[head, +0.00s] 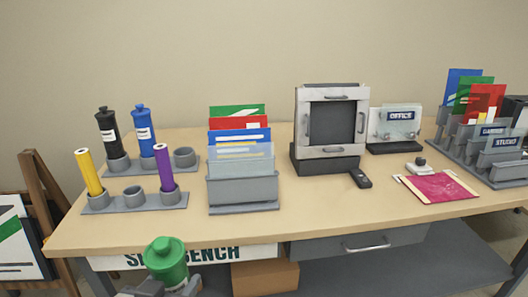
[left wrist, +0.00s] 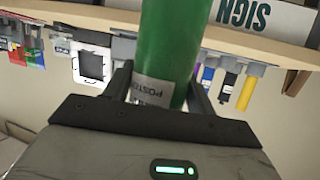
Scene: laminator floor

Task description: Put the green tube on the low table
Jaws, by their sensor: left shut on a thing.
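The green tube (head: 165,262) is at the bottom of the head view, in front of the bench's front edge, with its cap up. My left gripper (head: 168,290) is shut on it; only a little of the gripper shows there. In the left wrist view the green tube (left wrist: 170,40) stands between the two fingers of my left gripper (left wrist: 160,88), with a white label near them. I cannot make out a low table in either view. My right gripper is not in view.
The sign bench (head: 320,210) carries tube racks with black, blue, yellow and purple tubes (head: 165,168), a file holder (head: 243,190), a framed machine (head: 331,130) and a pink sheet (head: 438,187). A wooden easel (head: 42,190) stands at left. A cardboard box (head: 265,278) sits below the bench.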

